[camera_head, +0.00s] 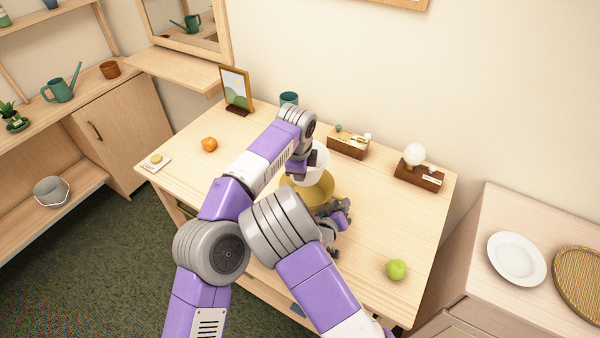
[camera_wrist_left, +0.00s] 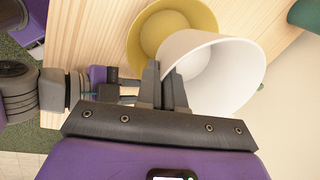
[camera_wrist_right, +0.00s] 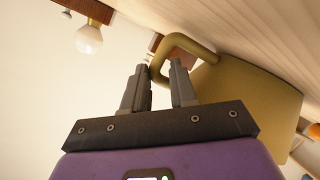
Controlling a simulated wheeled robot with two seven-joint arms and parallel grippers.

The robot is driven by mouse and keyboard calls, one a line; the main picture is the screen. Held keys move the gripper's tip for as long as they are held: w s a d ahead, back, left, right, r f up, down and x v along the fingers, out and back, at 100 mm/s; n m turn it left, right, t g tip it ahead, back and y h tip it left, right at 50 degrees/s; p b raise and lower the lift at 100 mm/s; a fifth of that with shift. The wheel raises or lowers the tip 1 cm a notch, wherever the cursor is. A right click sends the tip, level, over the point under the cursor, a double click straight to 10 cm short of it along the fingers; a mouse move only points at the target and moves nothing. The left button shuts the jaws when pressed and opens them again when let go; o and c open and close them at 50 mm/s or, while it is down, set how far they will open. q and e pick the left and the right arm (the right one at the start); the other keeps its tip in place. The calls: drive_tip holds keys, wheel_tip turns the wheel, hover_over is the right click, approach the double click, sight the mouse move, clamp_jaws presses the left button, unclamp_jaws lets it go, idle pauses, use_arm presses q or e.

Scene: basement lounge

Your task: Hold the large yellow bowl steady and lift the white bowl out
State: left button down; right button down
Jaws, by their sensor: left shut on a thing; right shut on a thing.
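The white bowl (camera_head: 318,163) is in my left gripper (camera_head: 299,168), which is shut on its rim. In the left wrist view, the white bowl (camera_wrist_left: 232,62) is in the fingers (camera_wrist_left: 166,86) and overlaps the large yellow bowl (camera_wrist_left: 147,32), whose inner wall shows. The white bowl appears raised above the yellow bowl (camera_head: 318,190), which stands on the table. My right gripper (camera_head: 328,212) is at the yellow bowl's front right. In the right wrist view, its fingers (camera_wrist_right: 160,80) are shut on the handle of the yellow bowl (camera_wrist_right: 250,98).
On the wooden table (camera_head: 375,220) are an orange fruit (camera_head: 209,144), a green apple (camera_head: 396,269), a picture frame (camera_head: 236,88), a teal cup (camera_head: 289,98), a wooden box (camera_head: 348,143) and a bulb lamp (camera_head: 415,158). The table's right part is mostly clear.

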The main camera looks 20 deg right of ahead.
drive_tip(key=c, duration=0.8)
unclamp_jaws()
drive_tip(key=shift+f, duration=0.15)
